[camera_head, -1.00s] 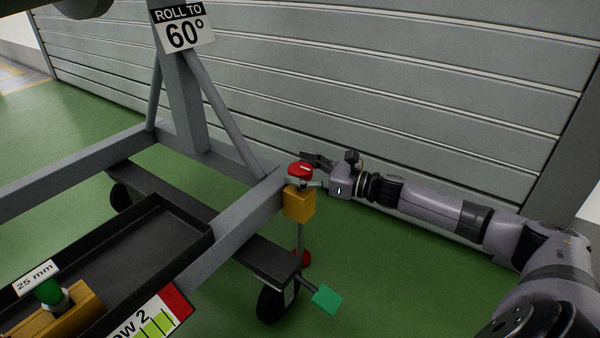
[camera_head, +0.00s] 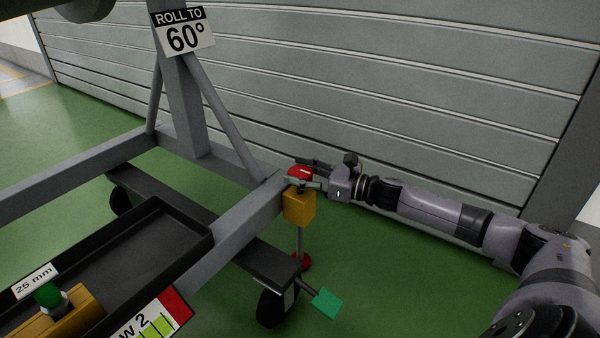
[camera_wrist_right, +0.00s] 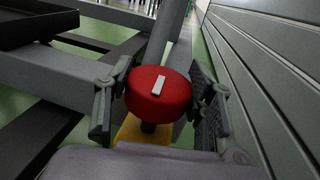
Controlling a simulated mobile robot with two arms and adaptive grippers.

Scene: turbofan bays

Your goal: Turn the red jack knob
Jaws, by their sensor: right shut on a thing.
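The red jack knob (camera_head: 299,173) sits on top of a yellow block (camera_head: 299,206) at the corner of the grey frame. In the right wrist view the knob (camera_wrist_right: 158,93) is a round red cap with a white mark on top. My right gripper (camera_head: 303,172) reaches in from the right and is shut on the knob. In the right wrist view its two fingers (camera_wrist_right: 160,100) stand on the left and right sides of the knob. Below the block a thin rod runs down to a red foot (camera_head: 302,262) near the floor. My left gripper is not in view.
The grey stand frame (camera_head: 240,218) carries a black tray (camera_head: 150,255) at the left. A green pedal (camera_head: 327,303) sticks out by a caster (camera_head: 276,304). A grey slatted wall (camera_head: 400,90) runs close behind my right arm.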

